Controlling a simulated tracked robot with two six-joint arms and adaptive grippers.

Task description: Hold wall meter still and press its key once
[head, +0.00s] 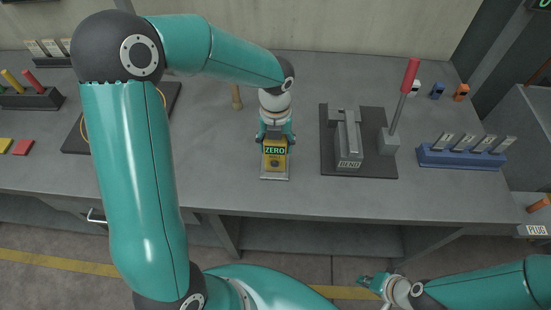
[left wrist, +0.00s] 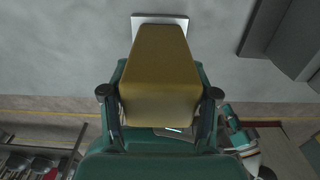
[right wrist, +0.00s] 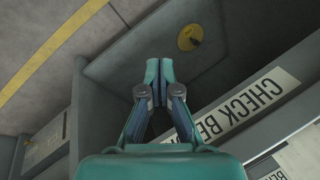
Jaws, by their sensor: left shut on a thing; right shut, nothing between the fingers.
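The yellow meter (head: 266,165) stands on a light plate (head: 274,178) near the front edge of the bench. Its face reads ZERO, with a small round dark spot below that may be its key. My left gripper (head: 275,136) is shut on the meter from behind. In the left wrist view the meter's yellow back (left wrist: 160,75) fills the space between the two fingers. My right gripper (head: 372,284) is low in front of the bench, well away from the meter. In the right wrist view its fingertips (right wrist: 160,72) meet with nothing between them.
A BEND fixture (head: 348,160) with a red-handled lever (head: 405,90) stands right of the meter. A blue rack (head: 462,158) is further right. A wooden peg (head: 236,97) stands behind left. In the right wrist view a grey panel with a yellow disc (right wrist: 190,38) lies beyond the fingertips.

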